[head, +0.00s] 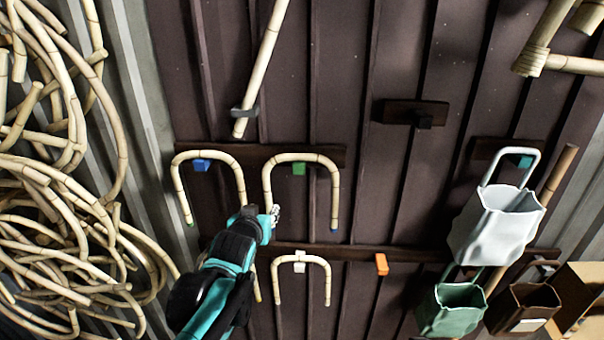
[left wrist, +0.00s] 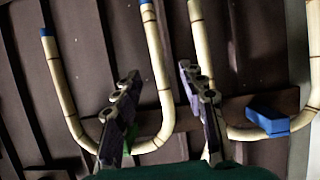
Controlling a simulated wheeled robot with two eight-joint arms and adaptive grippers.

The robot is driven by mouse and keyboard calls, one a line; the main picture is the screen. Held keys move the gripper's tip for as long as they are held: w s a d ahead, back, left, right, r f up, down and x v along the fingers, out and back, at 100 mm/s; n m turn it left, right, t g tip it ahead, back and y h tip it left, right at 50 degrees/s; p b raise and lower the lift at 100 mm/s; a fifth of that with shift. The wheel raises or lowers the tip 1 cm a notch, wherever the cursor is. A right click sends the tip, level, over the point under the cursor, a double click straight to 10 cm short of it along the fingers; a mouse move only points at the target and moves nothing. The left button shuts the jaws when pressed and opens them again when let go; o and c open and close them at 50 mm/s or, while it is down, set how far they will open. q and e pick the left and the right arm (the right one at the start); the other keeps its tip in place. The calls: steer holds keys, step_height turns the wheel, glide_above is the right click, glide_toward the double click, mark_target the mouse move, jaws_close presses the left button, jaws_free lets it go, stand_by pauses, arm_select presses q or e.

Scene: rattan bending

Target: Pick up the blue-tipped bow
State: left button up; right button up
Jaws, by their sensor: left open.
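The blue-tipped bow (head: 335,190) is a pale bamboo U hung ends-down over a green peg (head: 299,168) on the dark wall. In the left wrist view this bow (left wrist: 66,92) shows blue ends, and its green peg is partly behind a finger. My left gripper (head: 275,212) is open beside the bow's left leg in the head view. In the left wrist view, the gripper (left wrist: 158,95) has one leg of the bow showing between its fingers; contact cannot be told. My right gripper is not in view.
Another bow (head: 178,185), with a green tip, hangs on a blue peg (head: 202,165) close to the left. A smaller bow (head: 327,280) hangs below on a white peg. An orange peg (head: 381,264) is bare. Bent rattan fills the left; hanging containers (head: 492,230) stand right.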

mark_target(269, 204)
arm_select(q)
steer(key=p+x, duration=0.1)
steer(key=x, duration=0.5)
steer(key=shift+w+d+p, duration=0.2)
steer(key=shift+w+p, duration=0.05)
steer(key=shift+p, duration=0.05)
steer(key=shift+w+d+f, duration=0.1)
steer(key=shift+w+f, duration=0.2)
steer(key=shift+w, duration=0.35)
steer(key=shift+s, duration=0.15)
steer(key=shift+c, duration=1)
jaws_close()
